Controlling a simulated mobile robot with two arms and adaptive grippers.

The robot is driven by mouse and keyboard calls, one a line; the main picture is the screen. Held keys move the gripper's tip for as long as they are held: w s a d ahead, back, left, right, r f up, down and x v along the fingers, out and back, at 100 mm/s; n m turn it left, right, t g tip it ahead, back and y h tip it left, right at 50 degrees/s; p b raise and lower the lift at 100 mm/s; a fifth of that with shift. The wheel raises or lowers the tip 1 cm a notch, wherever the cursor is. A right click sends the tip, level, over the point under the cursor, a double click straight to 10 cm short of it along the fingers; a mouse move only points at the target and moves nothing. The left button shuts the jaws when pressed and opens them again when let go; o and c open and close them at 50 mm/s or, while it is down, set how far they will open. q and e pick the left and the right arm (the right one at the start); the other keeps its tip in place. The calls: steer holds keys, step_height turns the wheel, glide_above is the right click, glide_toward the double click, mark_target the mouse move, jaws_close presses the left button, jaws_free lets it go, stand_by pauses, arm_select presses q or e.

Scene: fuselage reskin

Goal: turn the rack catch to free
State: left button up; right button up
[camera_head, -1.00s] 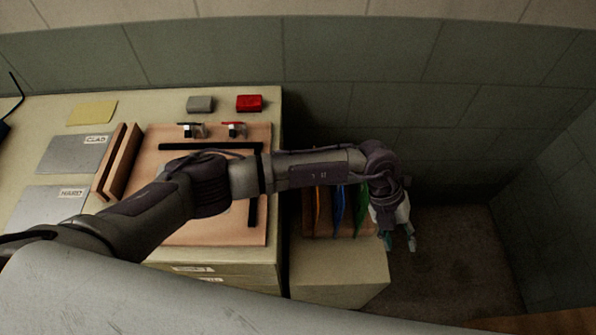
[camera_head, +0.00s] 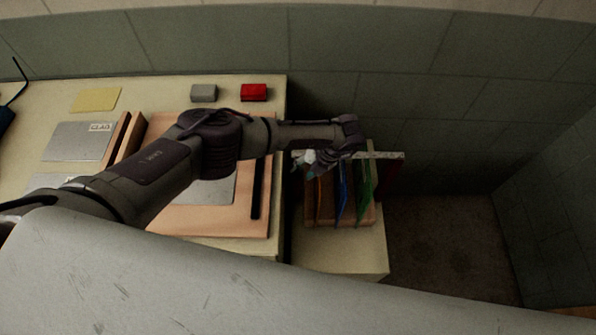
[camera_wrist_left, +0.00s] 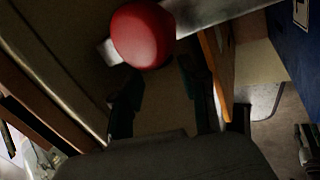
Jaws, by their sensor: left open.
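The wooden rack (camera_head: 345,215) stands on the low cabinet right of the bench and holds upright orange, blue and green panels. A pale metal bar (camera_head: 390,155) lies across the rack's back; I take it as the catch. In the left wrist view the bar (camera_wrist_left: 205,12) carries a round red knob (camera_wrist_left: 143,36), which is hidden in the head view. My left gripper (camera_head: 311,171) is over the rack's left end. In the left wrist view its open fingers (camera_wrist_left: 160,88) are apart with nothing between them, and the knob shows beyond them. I cannot tell whether they touch. My right gripper is not in view.
The orange panel (camera_wrist_left: 214,75) stands close to the right finger, with a blue panel (camera_wrist_left: 295,45) farther right. The bench (camera_head: 265,125) edge lies left of the rack. A red block (camera_head: 254,92) and a grey block (camera_head: 204,93) sit at its back. Open floor (camera_head: 445,235) lies right.

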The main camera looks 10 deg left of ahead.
mark_target(297, 175)
arm_select(q)
steer(key=shift+x, duration=1.9)
jaws_close()
steer(key=shift+s+a+r+h+p, duration=0.2)
steer(key=shift+h+p, duration=0.3)
steer(key=shift+p, duration=0.35)
steer(key=shift+h+p, duration=0.4)
steer(key=shift+w+f+h, duration=0.15)
steer(key=shift+f+h, duration=0.05)
steer(key=shift+h, duration=0.4)
steer(key=shift+d+t, duration=0.1)
steer(key=shift+t, duration=0.2)
jaws_free()
